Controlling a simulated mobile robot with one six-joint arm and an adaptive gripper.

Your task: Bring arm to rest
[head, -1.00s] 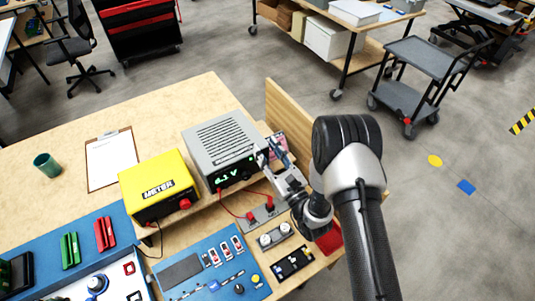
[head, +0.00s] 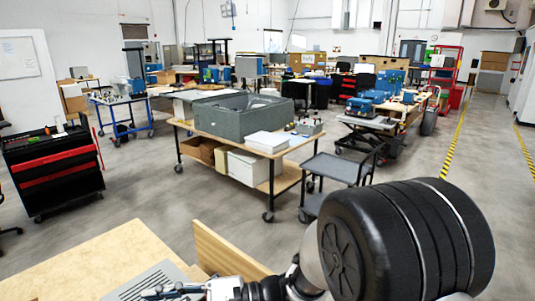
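My arm rises at the bottom right of the head view, with its large black joint close to the camera. My gripper (head: 172,291) shows at the bottom edge, over the grey power supply (head: 150,279) on the wooden workbench (head: 75,262). Its fingers are small and partly cut off by the frame, so I cannot tell whether they are open or shut. I see nothing held in it. The yellow meter and the blue boards are out of view.
A wooden panel (head: 226,250) stands upright at the bench's right edge. Beyond it are a grey cart (head: 335,168), a wheeled table with a large grey bin (head: 238,117), and a black and red tool cabinet (head: 54,170). Open floor lies between them.

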